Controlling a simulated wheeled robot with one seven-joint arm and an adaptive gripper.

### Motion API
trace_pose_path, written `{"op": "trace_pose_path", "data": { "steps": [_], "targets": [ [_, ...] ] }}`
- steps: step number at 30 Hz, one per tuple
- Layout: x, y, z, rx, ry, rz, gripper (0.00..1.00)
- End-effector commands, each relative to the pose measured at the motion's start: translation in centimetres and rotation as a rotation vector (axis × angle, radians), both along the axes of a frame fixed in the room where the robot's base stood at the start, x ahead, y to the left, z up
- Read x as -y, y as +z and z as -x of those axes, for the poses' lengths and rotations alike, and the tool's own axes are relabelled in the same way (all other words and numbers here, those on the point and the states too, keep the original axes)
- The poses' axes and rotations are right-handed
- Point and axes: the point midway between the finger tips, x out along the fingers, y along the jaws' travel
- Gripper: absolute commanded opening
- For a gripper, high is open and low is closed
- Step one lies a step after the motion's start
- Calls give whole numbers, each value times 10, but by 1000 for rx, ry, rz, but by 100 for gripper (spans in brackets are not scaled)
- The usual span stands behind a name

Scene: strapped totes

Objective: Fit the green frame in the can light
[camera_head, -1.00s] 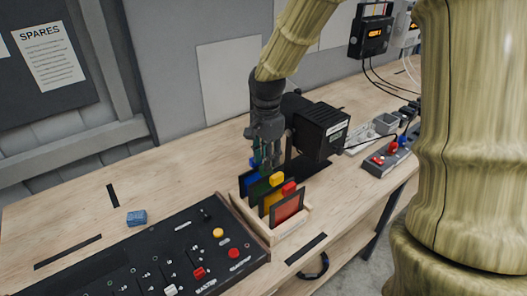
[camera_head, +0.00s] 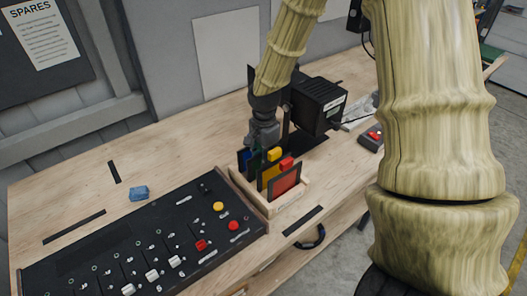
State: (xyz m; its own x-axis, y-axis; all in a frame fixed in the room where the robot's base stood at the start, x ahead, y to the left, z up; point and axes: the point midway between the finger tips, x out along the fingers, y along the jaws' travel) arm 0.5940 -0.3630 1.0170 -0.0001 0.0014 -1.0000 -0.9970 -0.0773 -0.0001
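The colour frames stand upright in a wooden rack (camera_head: 288,202), with the red frame (camera_head: 285,184) in front and a yellow frame (camera_head: 266,176) behind it. A blue frame (camera_head: 246,161) is at the back left. A thin strip of the green frame (camera_head: 257,155) shows between the blue and yellow ones, just under my gripper (camera_head: 263,144). My gripper points down at the rear of the rack; its fingertips are partly hidden, so I cannot tell whether they grip the green frame. The black can light (camera_head: 318,105) stands just behind and right of my gripper; its frame slot is not clearly seen.
A black control panel (camera_head: 140,247) with knobs and buttons lies left of the rack. A small blue block (camera_head: 139,193) lies on the wooden bench (camera_head: 80,200). A small red-buttoned box (camera_head: 371,138) is at the right.

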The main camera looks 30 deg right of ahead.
Motion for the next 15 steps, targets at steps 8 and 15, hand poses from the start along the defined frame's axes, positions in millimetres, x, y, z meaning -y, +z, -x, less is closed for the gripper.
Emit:
{"op": "trace_pose_path", "data": {
  "steps": [8, 15],
  "targets": [
    [0, -2, 0, 0, 1, 0, 30],
    [0, -2, 0, 0, 1, 0, 0]
  ]
}}
